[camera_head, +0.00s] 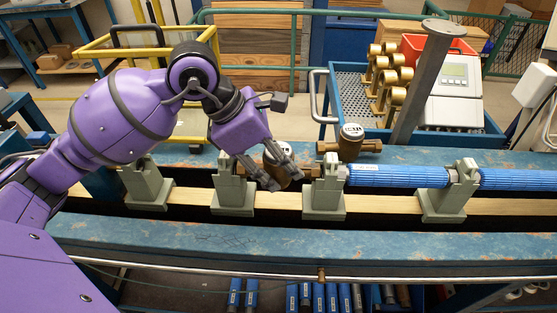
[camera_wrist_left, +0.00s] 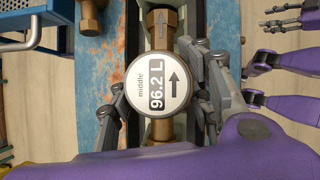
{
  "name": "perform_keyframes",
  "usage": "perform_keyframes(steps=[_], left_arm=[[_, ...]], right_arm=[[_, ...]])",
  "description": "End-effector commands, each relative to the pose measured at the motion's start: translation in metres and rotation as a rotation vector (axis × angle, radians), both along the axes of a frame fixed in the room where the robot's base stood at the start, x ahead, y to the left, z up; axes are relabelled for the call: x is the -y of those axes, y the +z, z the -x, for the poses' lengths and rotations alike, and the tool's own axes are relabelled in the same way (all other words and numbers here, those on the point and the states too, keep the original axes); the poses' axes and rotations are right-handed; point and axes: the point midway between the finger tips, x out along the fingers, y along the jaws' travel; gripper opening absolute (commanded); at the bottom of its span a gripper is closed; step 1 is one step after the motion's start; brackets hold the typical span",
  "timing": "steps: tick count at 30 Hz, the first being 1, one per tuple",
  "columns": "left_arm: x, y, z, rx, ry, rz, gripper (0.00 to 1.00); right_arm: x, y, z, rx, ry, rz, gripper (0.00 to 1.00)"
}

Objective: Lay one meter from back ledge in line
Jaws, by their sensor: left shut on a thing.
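My left gripper (camera_head: 272,172) is shut on a bronze meter (camera_head: 283,158), over the bench line between two grey clamp stands (camera_head: 234,187) (camera_head: 324,187). In the left wrist view the held meter (camera_wrist_left: 158,88) has a round face reading "middle" and "96.2 L", with an arrow toward the top of the picture. The fingers of my left gripper (camera_wrist_left: 160,100) flank the face. I cannot tell whether the meter touches the stands. A second bronze meter (camera_head: 352,141) sits on the blue back ledge (camera_head: 430,154). My right gripper (camera_wrist_left: 250,84) shows with spread fingers at the right of the wrist view.
Blue pipes (camera_head: 395,176) run right from the line, through another clamp stand (camera_head: 448,192). A grey post (camera_head: 424,80) rises behind the ledge. A blue cart (camera_head: 345,90) behind holds several brass pieces (camera_head: 385,75). The front blue beam (camera_head: 300,240) is bare.

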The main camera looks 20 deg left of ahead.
Motion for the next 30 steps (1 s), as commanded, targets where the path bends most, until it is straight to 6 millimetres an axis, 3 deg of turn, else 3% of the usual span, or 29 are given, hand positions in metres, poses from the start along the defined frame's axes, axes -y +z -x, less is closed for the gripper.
perform_keyframes(steps=[11, 12, 16, 30], left_arm=[[0.0003, -0.0004, -0.0006, 0.004, -0.001, 0.001, 0.0], [0.0003, -0.0004, -0.0006, 0.004, -0.001, 0.001, 0.49], [0.0002, -0.0009, -0.0004, 0.003, 0.0, 0.001, 0.67], [-0.0002, 0.0038, -0.0001, 0.001, 0.0, -0.002, 0.68]], right_arm=[[0.0, -0.0024, 0.0018, -0.004, 0.0, 0.0, 0.4], [0.0, -0.0024, 0.0017, -0.004, 0.0, 0.0, 0.4], [0.0, -0.002, 0.0015, -0.003, 0.0, 0.0, 0.4], [0.0, 0.0036, -0.0024, 0.006, 0.0, 0.0, 0.4]])
